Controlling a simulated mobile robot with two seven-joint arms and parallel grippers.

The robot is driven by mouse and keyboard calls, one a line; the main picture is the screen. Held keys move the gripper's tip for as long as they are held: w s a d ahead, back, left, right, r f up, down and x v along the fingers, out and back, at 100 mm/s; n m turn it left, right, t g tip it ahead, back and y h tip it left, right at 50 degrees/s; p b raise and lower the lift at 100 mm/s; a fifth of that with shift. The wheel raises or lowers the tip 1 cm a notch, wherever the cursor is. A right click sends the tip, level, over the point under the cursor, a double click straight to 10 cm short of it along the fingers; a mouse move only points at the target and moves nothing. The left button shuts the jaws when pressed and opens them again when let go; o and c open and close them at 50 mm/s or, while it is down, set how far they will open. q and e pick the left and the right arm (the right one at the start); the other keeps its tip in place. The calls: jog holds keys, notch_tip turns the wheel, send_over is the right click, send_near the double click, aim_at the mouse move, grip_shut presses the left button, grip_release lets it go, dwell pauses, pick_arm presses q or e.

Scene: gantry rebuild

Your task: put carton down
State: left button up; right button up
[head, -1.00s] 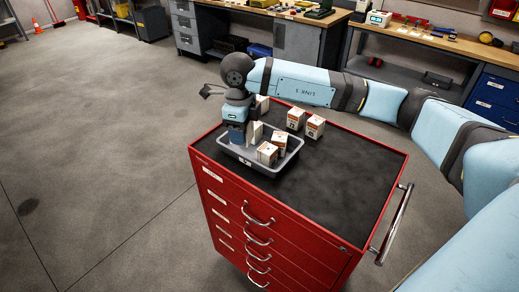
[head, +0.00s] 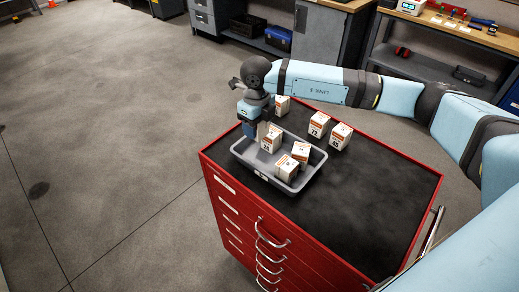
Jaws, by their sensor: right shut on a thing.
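My right gripper (head: 264,130) is over the back left part of a grey tray (head: 245,158), pointing down. It is shut on a white carton with an orange-brown top (head: 271,141), which is upright inside the tray; whether its base touches the tray floor I cannot tell. Two similar cartons stand in the tray's front right part, one in front (head: 286,169) and one behind it (head: 301,153). The fingers are partly hidden by the wrist and the carton. My left gripper is not in view.
The tray sits on the dark top of a red drawer cabinet (head: 370,200). Behind the tray stand three more cartons, one near the gripper (head: 282,105) and two to the right (head: 319,124) (head: 341,136). The top's right and front are clear. Workbenches (head: 460,40) stand behind.

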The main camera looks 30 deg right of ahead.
send_over(257, 160)
notch_tip(257, 160, down, 6)
jog(key=shift+p, duration=0.45)
jog(key=shift+d+f+p, duration=0.1)
jog(key=shift+f+p, duration=0.35)
jog(key=shift+f, duration=2.25)
